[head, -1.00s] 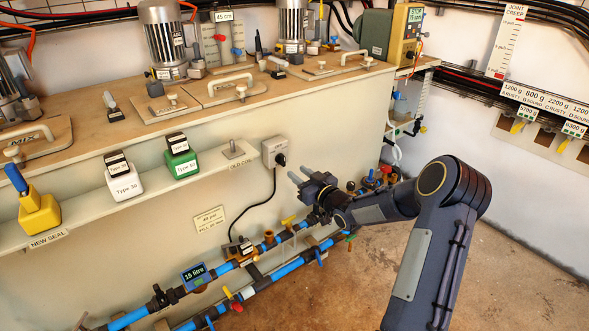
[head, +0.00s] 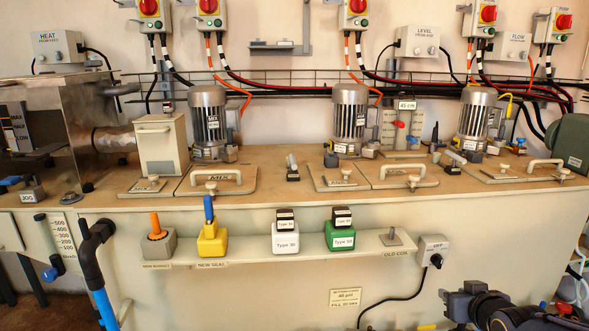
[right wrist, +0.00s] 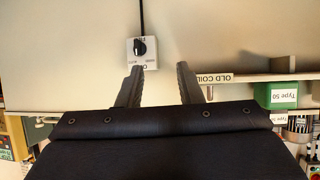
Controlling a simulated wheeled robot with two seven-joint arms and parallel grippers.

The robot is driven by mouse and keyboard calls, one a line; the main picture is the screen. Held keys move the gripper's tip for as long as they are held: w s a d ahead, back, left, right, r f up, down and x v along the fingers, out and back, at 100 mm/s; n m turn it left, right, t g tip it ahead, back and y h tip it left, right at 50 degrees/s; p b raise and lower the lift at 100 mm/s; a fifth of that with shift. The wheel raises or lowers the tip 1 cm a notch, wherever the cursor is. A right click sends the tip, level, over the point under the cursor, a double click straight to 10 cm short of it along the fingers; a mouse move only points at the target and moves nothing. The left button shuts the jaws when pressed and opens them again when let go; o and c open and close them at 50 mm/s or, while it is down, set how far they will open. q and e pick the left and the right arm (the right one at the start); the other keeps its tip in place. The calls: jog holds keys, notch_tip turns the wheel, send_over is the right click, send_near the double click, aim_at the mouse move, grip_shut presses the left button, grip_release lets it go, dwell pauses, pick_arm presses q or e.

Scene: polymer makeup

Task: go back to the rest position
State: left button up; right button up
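My right gripper (head: 446,302) is at the bottom right of the head view, in front of the bench's front panel and below the switch box marked OFF (head: 433,250). In the right wrist view its two fingers (right wrist: 160,80) stand apart with nothing between them. The switch box (right wrist: 142,49) and part of the shelf marked OLD COIL (right wrist: 245,77) show beyond the fingertips. My left gripper is not in view.
A narrow shelf (head: 300,249) on the bench front carries a yellow block (head: 213,240), a white Type 30 block (head: 285,243) and a green Type 50 block (head: 340,242). A black cable (head: 395,298) hangs from the switch box. Several motors stand on the bench top.

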jog(key=s+a+f+g+y, duration=0.1)
jog(key=s+a+g+y, duration=0.1)
jog(key=s+a, duration=0.5)
jog(key=s+a+f+m+g+y, duration=0.1)
jog(key=s+a+g, duration=0.15)
jog(key=s, duration=0.95)
jog(key=s+a+g+y, duration=0.2)
jog(key=s+a, duration=0.4)
jog(key=s, duration=0.3)
notch_tip(320, 180, up, 29)
jog(key=p, duration=2.9)
jog(key=shift+d+p, duration=0.3)
jog(key=shift+w+f, duration=0.1)
